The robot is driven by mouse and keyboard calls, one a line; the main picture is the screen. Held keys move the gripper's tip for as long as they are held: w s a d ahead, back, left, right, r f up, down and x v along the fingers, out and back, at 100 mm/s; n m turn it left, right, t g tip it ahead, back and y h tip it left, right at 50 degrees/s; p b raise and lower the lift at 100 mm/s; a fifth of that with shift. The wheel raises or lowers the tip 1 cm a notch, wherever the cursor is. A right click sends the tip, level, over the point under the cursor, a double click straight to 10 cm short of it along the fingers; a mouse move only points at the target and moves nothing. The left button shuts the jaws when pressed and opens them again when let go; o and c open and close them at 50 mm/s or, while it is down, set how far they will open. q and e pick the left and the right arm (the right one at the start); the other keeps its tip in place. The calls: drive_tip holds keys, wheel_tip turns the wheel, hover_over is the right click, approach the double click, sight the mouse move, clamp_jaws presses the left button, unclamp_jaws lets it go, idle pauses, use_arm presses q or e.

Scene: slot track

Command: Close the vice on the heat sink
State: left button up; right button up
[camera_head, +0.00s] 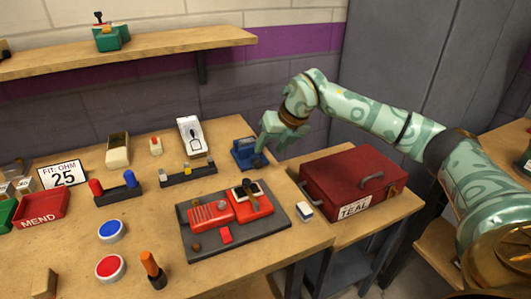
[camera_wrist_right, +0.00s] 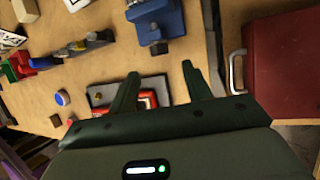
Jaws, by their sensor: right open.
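The blue vice (camera_head: 245,152) stands at the back right of the workbench. I cannot make out the heat sink or how far the vice jaws are apart. My right gripper (camera_head: 274,146) is open and empty, just right of the vice and partly over it in the head view. In the right wrist view its two fingers (camera_wrist_right: 160,70) are spread with a gap between them. My left gripper is not in view.
A dark tray (camera_head: 186,238) with a red device lies in front of the vice. A red toolbox (camera_head: 330,185) stands on a lower bench to the right. A slotted dark block (camera_head: 187,176) and a white switch box (camera_head: 191,138) are left of the vice.

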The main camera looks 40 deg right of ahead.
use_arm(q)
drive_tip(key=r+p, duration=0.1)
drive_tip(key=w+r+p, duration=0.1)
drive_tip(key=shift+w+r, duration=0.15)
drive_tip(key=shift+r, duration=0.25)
use_arm(e)
drive_tip(key=v, duration=0.9)
